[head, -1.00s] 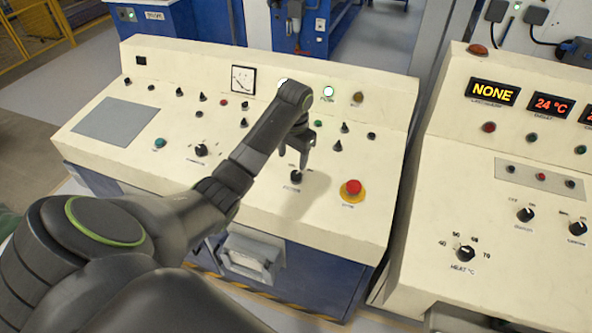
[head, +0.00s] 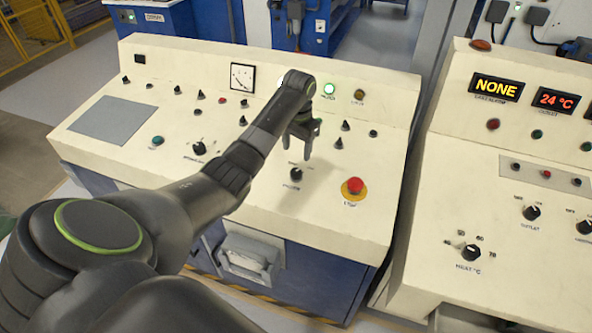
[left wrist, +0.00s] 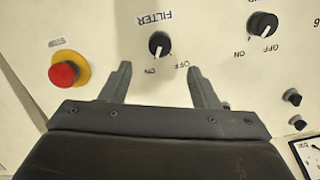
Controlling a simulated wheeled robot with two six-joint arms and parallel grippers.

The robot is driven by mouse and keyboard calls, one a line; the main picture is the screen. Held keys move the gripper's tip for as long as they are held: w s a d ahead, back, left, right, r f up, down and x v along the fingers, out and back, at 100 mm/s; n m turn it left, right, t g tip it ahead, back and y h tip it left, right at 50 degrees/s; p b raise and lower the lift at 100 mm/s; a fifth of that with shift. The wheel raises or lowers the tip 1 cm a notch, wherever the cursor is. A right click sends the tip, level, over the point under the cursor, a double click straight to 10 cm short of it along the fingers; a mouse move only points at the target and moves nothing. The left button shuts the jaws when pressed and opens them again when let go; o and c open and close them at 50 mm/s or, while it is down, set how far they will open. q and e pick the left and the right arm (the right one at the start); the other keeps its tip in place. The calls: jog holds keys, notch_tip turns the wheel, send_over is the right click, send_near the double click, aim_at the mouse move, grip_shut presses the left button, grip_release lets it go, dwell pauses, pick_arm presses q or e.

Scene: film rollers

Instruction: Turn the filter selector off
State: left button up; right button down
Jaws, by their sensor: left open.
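The filter selector is a round black knob (head: 296,174) on the sloping cream panel, left of the red stop button. In the left wrist view the filter knob (left wrist: 159,43) shows with its label upside down, ON at lower left and OFF at lower right. Its white mark points down, seemingly toward ON. My left gripper (head: 297,152) is above the panel, just behind the knob in the head view. In the left wrist view the left gripper (left wrist: 159,69) is open and empty. The knob lies beyond its fingertips, roughly centred between them, apparently untouched. My right gripper is out of view.
A red stop button (head: 355,185) on a yellow base stands right of the filter knob. Another black selector (head: 199,148) lies to the left. A lit green lamp (head: 330,89) is on the upright panel. A second console (head: 440,215) stands at the right.

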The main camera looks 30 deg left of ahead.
aim_at(296, 171)
pick_arm(q)
notch_tip(296, 171, down, 9)
jog(key=shift+a+r+p, duration=0.1)
jog(key=shift+a+p, duration=0.05)
jog(key=shift+p, duration=0.2)
jog(key=shift+c, duration=0.3)
jog(key=c, duration=0.9)
